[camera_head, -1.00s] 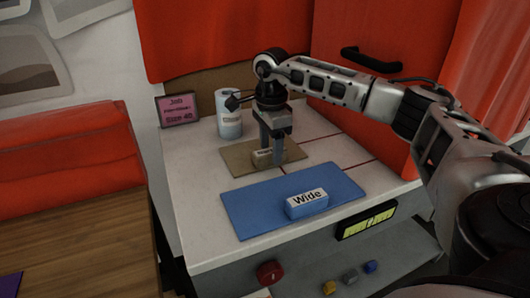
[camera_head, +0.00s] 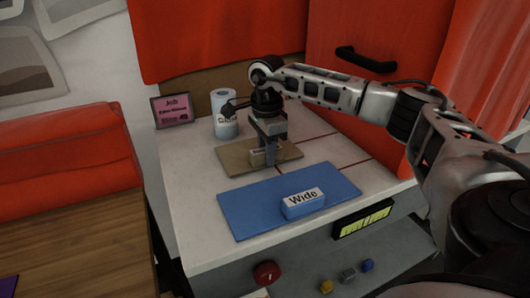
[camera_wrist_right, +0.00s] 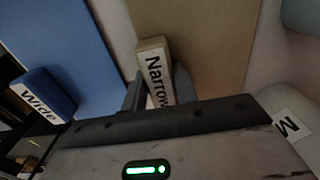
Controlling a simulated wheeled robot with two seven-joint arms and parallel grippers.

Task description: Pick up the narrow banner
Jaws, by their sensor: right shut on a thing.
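The narrow banner is a small tan block with a white label reading "Narrow" (camera_wrist_right: 153,65). In the head view the block (camera_head: 257,157) is small and partly hidden by my gripper, and it appears to be at the tan mat's surface. My right gripper (camera_head: 269,162) points down over the tan mat (camera_head: 230,152). In the right wrist view its two fingers (camera_wrist_right: 158,88) are on either side of the block's near end, shut on it. I cannot tell whether the block touches the mat. My left gripper is out of view.
A blue mat (camera_head: 245,211) with a blue "Wide" block (camera_head: 303,203) lies in front. A white-blue roll (camera_head: 224,115) and a pink job sign (camera_head: 172,110) stand behind. The red cabinet (camera_head: 385,95) rises at the right. The white top is clear at the left.

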